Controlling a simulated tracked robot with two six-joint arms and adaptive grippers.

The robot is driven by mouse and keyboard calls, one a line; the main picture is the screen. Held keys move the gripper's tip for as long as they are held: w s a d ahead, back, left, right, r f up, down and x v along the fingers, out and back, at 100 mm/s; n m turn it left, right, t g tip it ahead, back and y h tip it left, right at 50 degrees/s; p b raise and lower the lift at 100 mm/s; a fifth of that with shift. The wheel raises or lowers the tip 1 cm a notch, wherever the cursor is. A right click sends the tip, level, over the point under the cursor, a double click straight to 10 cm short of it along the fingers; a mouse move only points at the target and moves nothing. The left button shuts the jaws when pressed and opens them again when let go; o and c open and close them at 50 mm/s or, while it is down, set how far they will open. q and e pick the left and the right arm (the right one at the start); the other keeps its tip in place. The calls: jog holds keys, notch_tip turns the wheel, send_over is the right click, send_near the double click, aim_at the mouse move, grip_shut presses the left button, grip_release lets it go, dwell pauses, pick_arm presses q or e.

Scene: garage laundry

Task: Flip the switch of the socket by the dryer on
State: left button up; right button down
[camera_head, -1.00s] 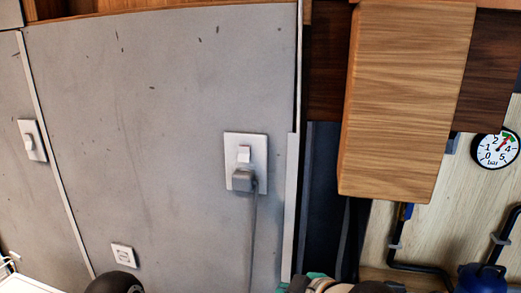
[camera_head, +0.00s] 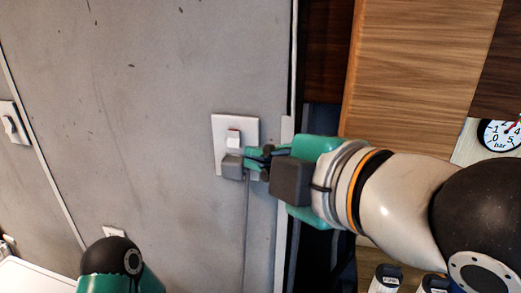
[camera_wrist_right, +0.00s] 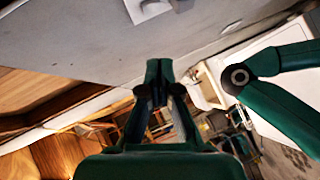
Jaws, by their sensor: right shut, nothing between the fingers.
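The socket (camera_head: 218,125) is a white plate on the grey wall panel, left of the dark gap. A grey plug (camera_head: 231,167) sits below the rocker, with a cord hanging down. My right gripper (camera_head: 250,160) is shut and empty, its tips beside the plug and just below right of the rocker. Contact cannot be told. In the right wrist view the shut fingertips (camera_wrist_right: 158,66) lie below the plate (camera_wrist_right: 146,10). My left gripper is not visible.
Another switch (camera_head: 13,122) is on the panel at the far left. A white surface (camera_head: 35,277) is at the lower left. The wall left of the socket is clear.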

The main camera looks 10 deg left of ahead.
aim_at(227, 146)
pick_arm(q)
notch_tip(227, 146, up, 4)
jog(key=p, duration=0.4)
pick_arm(e)
jog(key=x, duration=0.4)
jog(key=w+d+x, duration=0.1)
jog(key=x, duration=0.3)
jog(key=d+x, duration=0.1)
jog(key=x, duration=0.3)
jog(key=shift+w+f, duration=0.3)
jog(key=shift+w, duration=0.1)
jog(key=shift+f, duration=0.15)
jog(key=shift+s+b, duration=0.35)
jog(key=shift+s, duration=0.2)
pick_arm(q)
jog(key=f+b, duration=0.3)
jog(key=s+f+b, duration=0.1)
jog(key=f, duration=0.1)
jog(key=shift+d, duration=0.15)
pick_arm(e)
jog(key=s+d+r, duration=0.1)
jog(key=s+d, duration=0.5)
jog(key=s, duration=0.4)
jog(key=shift+d, duration=0.3)
